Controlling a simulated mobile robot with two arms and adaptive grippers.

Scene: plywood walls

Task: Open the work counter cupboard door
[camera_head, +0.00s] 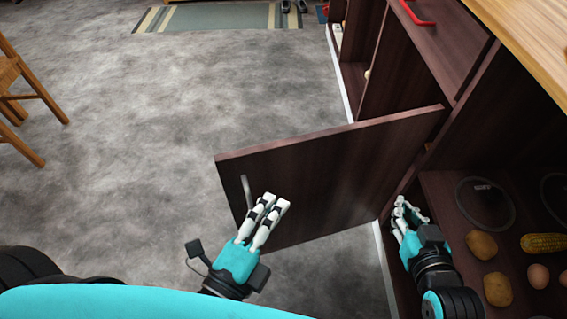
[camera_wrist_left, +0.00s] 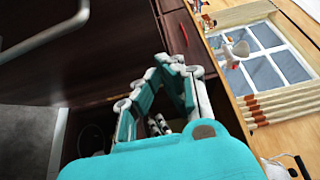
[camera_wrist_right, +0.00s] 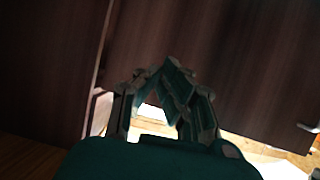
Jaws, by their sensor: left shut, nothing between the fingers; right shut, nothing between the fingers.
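The dark brown cupboard door (camera_head: 320,175) stands swung open, out from the counter over the floor, in the head view. Its grey bar handle (camera_head: 248,192) is near its free left end. My left gripper (camera_head: 270,205) is shut and empty, in front of the door just right of the handle; whether it touches the door I cannot tell. It also shows in the left wrist view (camera_wrist_left: 172,68). My right gripper (camera_head: 403,208) is shut and empty at the edge of the open cupboard, near the door's hinge side. The right wrist view (camera_wrist_right: 160,75) is dark.
The open cupboard (camera_head: 440,188) holds potatoes (camera_head: 481,244), corn (camera_head: 543,243), eggs (camera_head: 538,276) and a round dark item (camera_head: 485,203). A drawer with a red handle (camera_head: 418,14) is above. A wooden chair (camera_head: 20,95) stands left, a striped rug (camera_head: 215,17) far back. The grey floor between is clear.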

